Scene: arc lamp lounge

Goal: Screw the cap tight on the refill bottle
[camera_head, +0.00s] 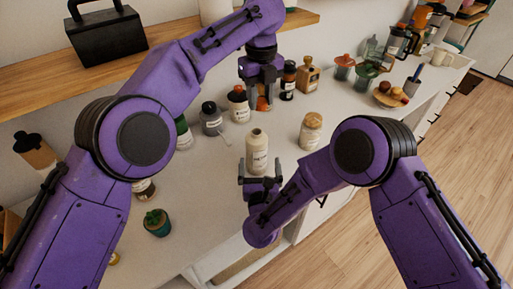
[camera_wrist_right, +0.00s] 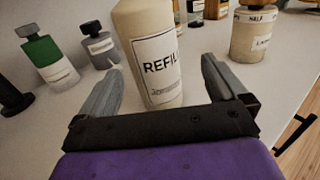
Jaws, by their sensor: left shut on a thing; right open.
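The cream refill bottle (camera_head: 258,158) stands upright on the white counter, its label facing my right gripper. It also shows in the right wrist view (camera_wrist_right: 155,60), with its top cut off. My right gripper (camera_head: 259,181) is open, its fingers on either side of the bottle's lower front, with gaps showing in the wrist view (camera_wrist_right: 160,95). My left gripper (camera_head: 262,104) points down, above and beyond the bottle in the head view. It is shut on a small orange-brown thing, apparently the cap (camera_head: 262,103), mostly hidden by the fingers and apart from the bottle.
Jars and bottles stand close behind: a grey one (camera_head: 211,120), a white one with a dark orange lid (camera_head: 238,106) and a dark one (camera_head: 288,82). A tan-topped jar (camera_head: 311,132) stands right of the refill bottle.

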